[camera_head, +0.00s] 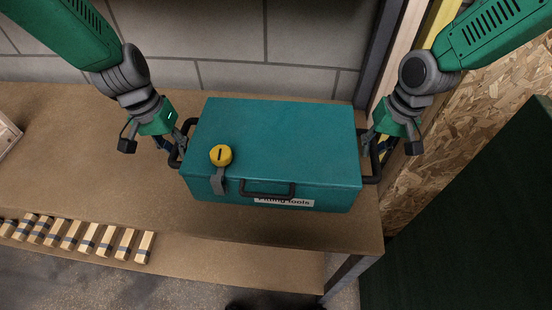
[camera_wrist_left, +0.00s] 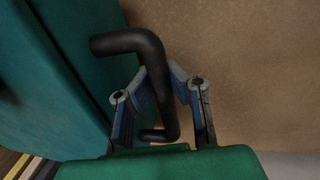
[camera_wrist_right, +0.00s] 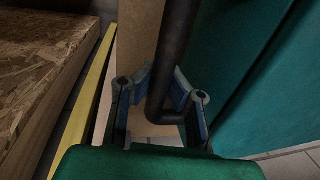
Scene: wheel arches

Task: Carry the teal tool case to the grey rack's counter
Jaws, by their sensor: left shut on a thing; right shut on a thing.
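The teal tool case (camera_head: 275,140) sits at the right end of a brown counter in the head view, lid shut. Its front has a dark handle and a white label, partly hidden. A yellow and grey latch-like item (camera_head: 221,157) is at the front left of its lid. My left gripper (camera_head: 181,145) is shut on the dark side handle at the case's left; the handle (camera_wrist_left: 158,85) passes between the fingers in the left wrist view. My right gripper (camera_head: 370,141) is shut on the right side handle, which also shows in the right wrist view (camera_wrist_right: 175,60).
The brown counter (camera_head: 90,150) is clear left of the case. Several small wooden blocks (camera_head: 75,236) line its front left. A wooden box edge (camera_head: 8,135) is at far left. A block wall (camera_head: 230,45) stands behind; chipboard (camera_head: 440,150) and a dark green panel (camera_head: 490,210) are at right.

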